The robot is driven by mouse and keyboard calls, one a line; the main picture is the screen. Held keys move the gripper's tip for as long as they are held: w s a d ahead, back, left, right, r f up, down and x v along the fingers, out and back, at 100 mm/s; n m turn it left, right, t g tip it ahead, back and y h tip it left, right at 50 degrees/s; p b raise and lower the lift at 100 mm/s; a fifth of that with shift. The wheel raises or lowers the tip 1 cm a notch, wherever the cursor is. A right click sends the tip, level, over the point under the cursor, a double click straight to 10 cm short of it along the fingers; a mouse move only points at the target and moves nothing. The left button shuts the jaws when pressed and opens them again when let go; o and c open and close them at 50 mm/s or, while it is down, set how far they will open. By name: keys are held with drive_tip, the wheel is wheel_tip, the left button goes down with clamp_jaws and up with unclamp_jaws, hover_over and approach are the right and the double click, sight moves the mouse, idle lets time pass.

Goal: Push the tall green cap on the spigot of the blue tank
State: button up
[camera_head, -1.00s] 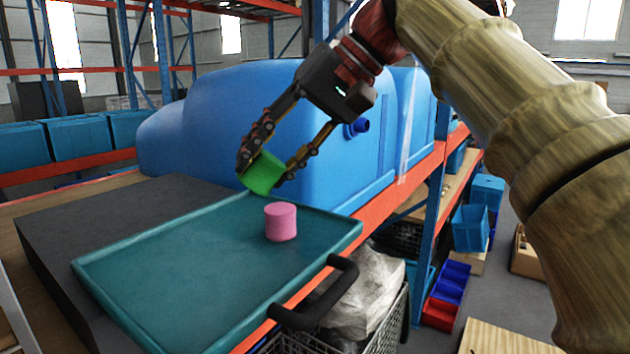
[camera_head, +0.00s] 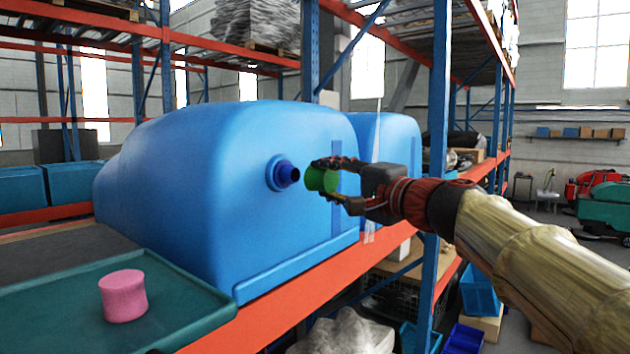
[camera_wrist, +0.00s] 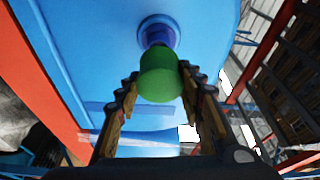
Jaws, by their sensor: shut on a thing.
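The blue tank (camera_head: 230,200) stands on the shelf, and its dark blue spigot (camera_head: 286,174) sticks out of the side facing me. My gripper (camera_head: 330,181) is shut on the tall green cap (camera_head: 320,180) and holds it just right of the spigot in the head view. A small gap shows between cap and spigot there. In the wrist view the green cap (camera_wrist: 160,76) sits between my fingers and overlaps the lower part of the spigot (camera_wrist: 157,34). The cap lies roughly in line with the spigot.
A pink cap (camera_head: 124,296) stands on the green tray (camera_head: 190,318) at lower left. A second blue tank (camera_head: 385,140) is behind the first. An orange shelf beam (camera_head: 300,290) runs below the tanks, and a blue rack post (camera_head: 437,110) rises behind my arm.

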sight(297, 174)
drive_tip(key=shift+w+d, duration=0.2)
drive_tip(key=shift+d, duration=0.05)
drive_tip(key=shift+w+a, duration=0.15)
drive_tip(key=shift+a, duration=0.2)
drive_tip(key=shift+w+a+p, duration=0.5)
drive_tip(key=shift+w+a, duration=0.2)
drive_tip(key=shift+a, duration=0.15)
drive_tip(key=shift+w+a+p, duration=0.45)
drive_tip(key=shift+w+a, duration=0.2)
drive_tip(key=shift+a, duration=0.2)
drive_tip(key=shift+b, duration=0.65)
drive_tip(key=shift+w+a, duration=0.1)
drive_tip(key=shift+a, duration=0.1)
drive_tip(key=shift+w+a, duration=0.2)
drive_tip(key=shift+w+a, duration=0.15)
drive_tip(key=shift+a, duration=0.05)
drive_tip(key=shift+w+a, duration=0.3)
drive_tip(key=shift+a, duration=0.1)
drive_tip(key=shift+a, duration=0.1)
